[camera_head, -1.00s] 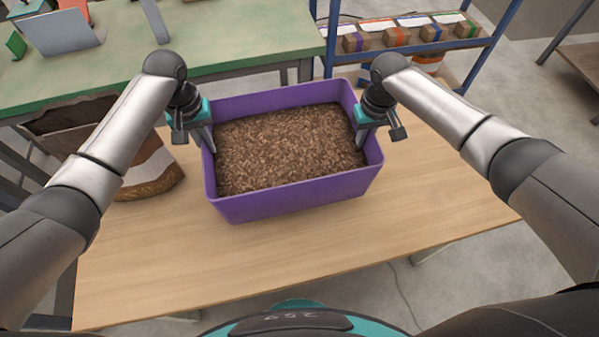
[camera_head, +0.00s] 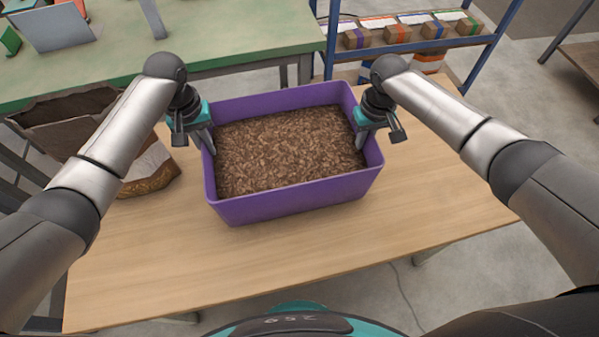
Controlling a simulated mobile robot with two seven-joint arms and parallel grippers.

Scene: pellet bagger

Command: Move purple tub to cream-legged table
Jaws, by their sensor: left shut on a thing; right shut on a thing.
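The purple tub (camera_head: 296,201) is full of brown pellets (camera_head: 285,150). It is level, over the light wooden table (camera_head: 250,262); I cannot tell whether its bottom touches the top. My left gripper (camera_head: 207,144) is shut on the tub's left wall, and my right gripper (camera_head: 362,135) is shut on its right wall. The fingertips are partly hidden by the walls.
A green-topped table (camera_head: 225,40) stands behind, with a blue shelf (camera_head: 415,50) of small boxes beside it. An open brown bag (camera_head: 150,178) is at the left. Another table (camera_head: 584,62) stands far right. The wooden top is clear in front of the tub.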

